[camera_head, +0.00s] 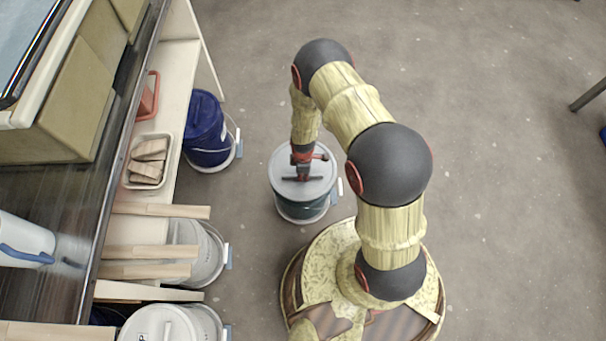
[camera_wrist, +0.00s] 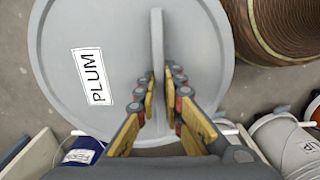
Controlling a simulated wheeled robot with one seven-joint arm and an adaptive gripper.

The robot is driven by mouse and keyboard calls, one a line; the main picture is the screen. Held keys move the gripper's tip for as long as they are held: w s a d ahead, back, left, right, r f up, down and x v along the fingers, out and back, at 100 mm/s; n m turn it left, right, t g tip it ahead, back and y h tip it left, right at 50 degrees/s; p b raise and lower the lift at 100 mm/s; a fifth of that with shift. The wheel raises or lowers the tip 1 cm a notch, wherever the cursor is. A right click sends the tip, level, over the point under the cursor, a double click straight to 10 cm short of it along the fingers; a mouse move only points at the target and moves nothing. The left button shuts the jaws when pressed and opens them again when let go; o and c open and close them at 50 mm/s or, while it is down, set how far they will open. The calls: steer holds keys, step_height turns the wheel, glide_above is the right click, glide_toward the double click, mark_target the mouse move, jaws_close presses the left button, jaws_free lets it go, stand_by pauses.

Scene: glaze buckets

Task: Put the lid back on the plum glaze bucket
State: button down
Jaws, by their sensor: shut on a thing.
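A round grey lid (camera_head: 284,168) with a white label reading PLUM fills much of the wrist view (camera_wrist: 85,30). My gripper (camera_head: 302,172) is shut on the lid's upright grip bar (camera_wrist: 158,50), with a finger on each side of it. Below the lid is a dark teal bucket (camera_head: 302,211) on the floor. The lid looks level and covers the bucket's opening from above. I cannot tell whether it rests on the rim or hangs just over it. The lid hides the bucket in the wrist view.
A dark blue bucket (camera_head: 207,135) stands left beside a pale shelf (camera_head: 181,75). A light grey bucket (camera_head: 209,255) and a lidded one (camera_head: 160,325) stand nearer. Wooden slats (camera_head: 150,252) stick out above them. A tray (camera_head: 136,180) holds blocks.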

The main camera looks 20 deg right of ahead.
stand_by(0.3)
steer(key=c, duration=2)
jaws_free()
steer(key=o, duration=0.5)
steer(key=shift+o, duration=0.8)
steer(key=shift+r, duration=0.1)
steer(key=shift+r+p, duration=2.6)
steer(key=shift+r, duration=0.8)
steer(key=c, duration=0.3)
